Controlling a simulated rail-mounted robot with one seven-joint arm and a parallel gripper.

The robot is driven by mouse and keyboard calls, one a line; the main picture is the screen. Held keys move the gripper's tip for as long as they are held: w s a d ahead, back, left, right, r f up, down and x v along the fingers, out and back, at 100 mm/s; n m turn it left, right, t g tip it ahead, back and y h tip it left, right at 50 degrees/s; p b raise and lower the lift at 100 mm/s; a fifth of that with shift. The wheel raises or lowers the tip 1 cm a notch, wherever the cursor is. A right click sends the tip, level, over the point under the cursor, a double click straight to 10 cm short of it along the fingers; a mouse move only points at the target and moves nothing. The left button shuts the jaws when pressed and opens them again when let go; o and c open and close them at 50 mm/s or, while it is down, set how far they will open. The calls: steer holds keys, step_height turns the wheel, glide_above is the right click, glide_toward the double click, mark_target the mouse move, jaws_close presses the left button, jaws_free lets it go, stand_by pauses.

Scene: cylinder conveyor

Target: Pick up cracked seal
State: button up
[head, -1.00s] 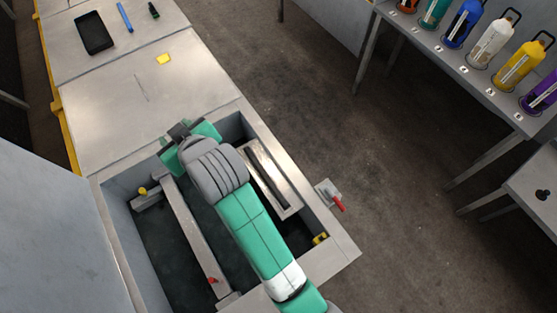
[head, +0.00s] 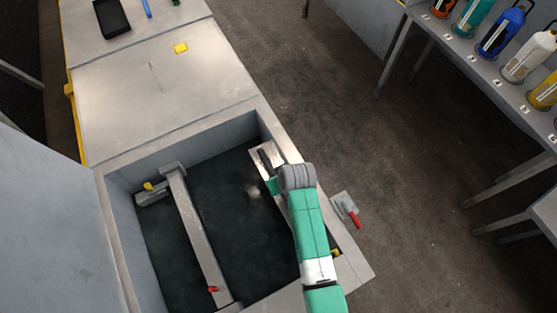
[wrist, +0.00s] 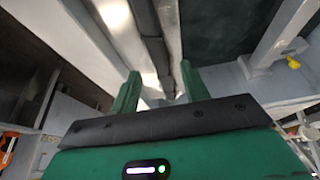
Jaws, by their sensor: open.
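The seal appears to be the dark strip (head: 263,159) in a pale metal channel (head: 256,149) along the right side of the sunken pit. In the wrist view the dark strip (wrist: 153,50) runs away between bright metal rails, with a visible joint or break across it. I cannot tell for certain that this is the crack. My gripper (wrist: 160,84) is open, with its green fingers on either side of the strip's line and nothing seen between them. In the head view my arm covers most of the gripper and the nearer part of the strip.
A metal crossbar (head: 195,230) spans the pit, with a yellow knob (head: 149,187) and a red one (head: 213,289). A red-handled tool (head: 349,211) lies at the pit's right edge. A bottle shelf stands at upper right.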

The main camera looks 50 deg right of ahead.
steer(key=x, duration=0.3)
steer(key=shift+f, duration=0.1)
jaws_close()
steer(key=shift+r, duration=0.5)
steer(key=v, duration=0.2)
steer(key=shift+r, duration=0.4)
steer(key=s+a+r, duration=0.1)
steer(key=s+a, duration=0.6)
steer(key=s, duration=0.6)
steer(key=shift+a+r, duration=0.15)
steer(key=shift+a, duration=0.15)
